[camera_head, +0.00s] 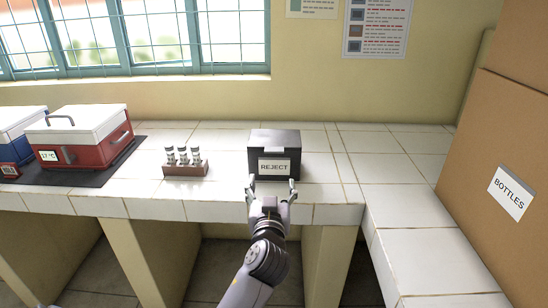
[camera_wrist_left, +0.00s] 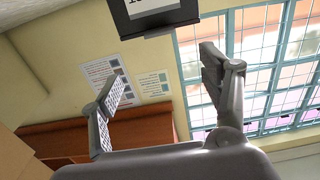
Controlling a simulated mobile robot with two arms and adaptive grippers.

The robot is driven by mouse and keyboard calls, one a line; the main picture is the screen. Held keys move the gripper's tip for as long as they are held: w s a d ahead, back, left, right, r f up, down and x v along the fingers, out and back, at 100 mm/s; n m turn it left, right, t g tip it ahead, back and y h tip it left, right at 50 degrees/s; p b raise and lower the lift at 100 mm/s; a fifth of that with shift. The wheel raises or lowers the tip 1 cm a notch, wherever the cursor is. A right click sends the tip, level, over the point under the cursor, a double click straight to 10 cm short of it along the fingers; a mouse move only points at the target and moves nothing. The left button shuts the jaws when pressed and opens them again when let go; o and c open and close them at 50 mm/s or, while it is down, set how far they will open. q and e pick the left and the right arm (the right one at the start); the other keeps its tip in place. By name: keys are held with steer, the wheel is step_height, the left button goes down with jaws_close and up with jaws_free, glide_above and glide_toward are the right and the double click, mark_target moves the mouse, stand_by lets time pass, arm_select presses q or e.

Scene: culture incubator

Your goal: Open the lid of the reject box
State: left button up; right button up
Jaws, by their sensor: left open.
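The reject box (camera_head: 275,140) is a dark box with a white REJECT label (camera_head: 274,167) on its front. It stands near the front of the tiled counter, and its lid looks shut. My left gripper (camera_head: 271,186) is in front of the box, fingers pointing at it, one on each side of the label. It is open and empty. In the left wrist view, part of the dark box (camera_wrist_left: 122,22) shows at the top edge, beyond the open fingers of my left gripper (camera_wrist_left: 163,64). Whether a fingertip touches the box I cannot tell. My right gripper is not in view.
A rack of several vials (camera_head: 184,170) stands left of the box. A red and white cooler (camera_head: 85,135) and a blue one (camera_head: 18,125) stand farther left on a dark mat. A brown BOTTLES carton (camera_head: 490,150) is at the right. The counter right of the box is clear.

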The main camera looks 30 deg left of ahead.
mark_target(274, 151)
arm_select(q)
steer(key=p+x, duration=0.2)
steer(key=x, duration=1.3)
steer(key=shift+w, duration=0.25)
steer(key=shift+w+a, duration=0.4)
steer(key=shift+w, duration=0.2)
steer(key=shift+c, duration=0.6)
jaws_close()
steer(key=shift+r, duration=0.1)
